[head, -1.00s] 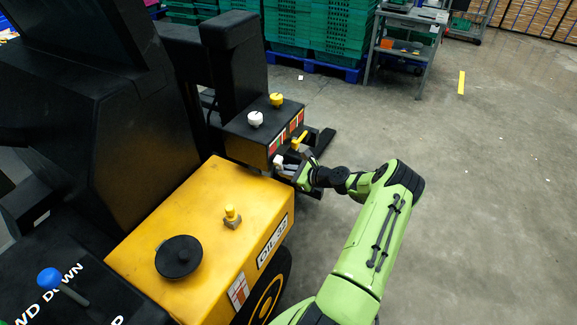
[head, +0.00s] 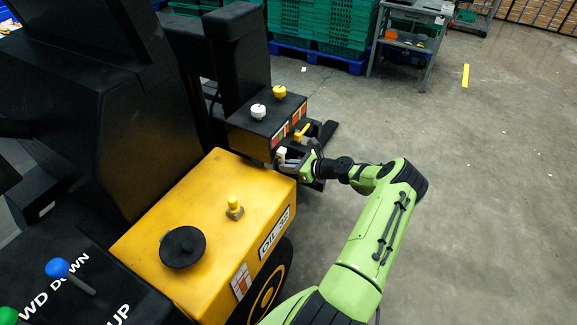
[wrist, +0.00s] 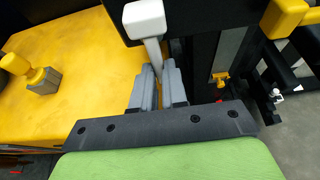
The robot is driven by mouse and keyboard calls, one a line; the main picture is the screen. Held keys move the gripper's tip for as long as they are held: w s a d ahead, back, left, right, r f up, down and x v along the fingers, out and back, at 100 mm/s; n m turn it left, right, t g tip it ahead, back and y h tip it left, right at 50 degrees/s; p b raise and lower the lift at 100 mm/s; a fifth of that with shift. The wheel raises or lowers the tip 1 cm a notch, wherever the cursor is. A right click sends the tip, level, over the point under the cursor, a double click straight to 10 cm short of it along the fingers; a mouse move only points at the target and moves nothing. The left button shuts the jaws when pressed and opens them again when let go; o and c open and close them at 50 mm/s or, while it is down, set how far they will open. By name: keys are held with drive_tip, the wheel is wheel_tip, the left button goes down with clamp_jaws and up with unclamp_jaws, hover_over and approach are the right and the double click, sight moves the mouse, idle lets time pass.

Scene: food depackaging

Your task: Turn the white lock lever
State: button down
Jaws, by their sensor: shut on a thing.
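The white lock lever (wrist: 144,20) has a blocky white head on a pale stem in the wrist view. The stem runs down between the two grey fingers of my gripper (wrist: 158,88), which is shut on it, with the head sticking out beyond the fingertips. In the head view, the white lever (head: 281,154) shows small at the side of the black box, with my gripper (head: 292,160) at it. The fingers partly hide its lower stem.
A yellow lever (head: 302,131) is beside the white one, under white and yellow knobs (head: 258,111) (head: 279,92) on the black box. The yellow oil tank (head: 205,210) with a black cap (head: 182,246) is nearer. Open floor (head: 480,200) lies right.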

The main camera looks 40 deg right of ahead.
drive_tip(key=c, duration=1.2)
unclamp_jaws()
drive_tip(key=shift+o, duration=0.2)
drive_tip(key=p+v, duration=0.1)
drive_tip(key=v, duration=1.4)
drive_tip(key=shift+s+r, duration=0.15)
drive_tip(key=shift+s, duration=0.2)
drive_tip(key=shift+d, duration=0.1)
